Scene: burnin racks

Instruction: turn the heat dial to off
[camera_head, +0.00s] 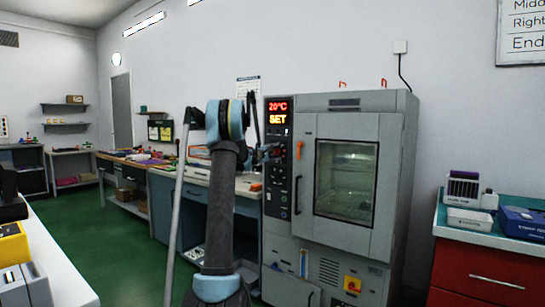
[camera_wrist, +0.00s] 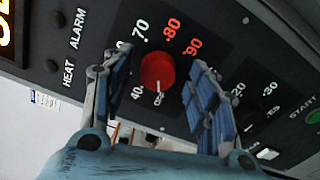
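The heat dial is a round red knob (camera_wrist: 157,70) on a dark panel, seen in the wrist view. Its printed scale shows 40, 70, 80 and 90 around it, the last two in red. A small white mark sits at its lower edge; I cannot tell clearly what setting it shows. My gripper (camera_wrist: 160,57) is open, with one blue-padded finger on each side of the knob and gaps between. In the head view my gripper (camera_head: 269,153) is at the control panel (camera_head: 279,180) of the grey oven and hides part of it.
The grey oven (camera_head: 392,180) has a glass door and a lit display (camera_head: 278,113) reading 20°C SET. Another scale and a green START button (camera_wrist: 315,117) lie right of the dial. A red cabinet (camera_head: 480,268) stands to the right. Green floor (camera_head: 115,245) is open at left.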

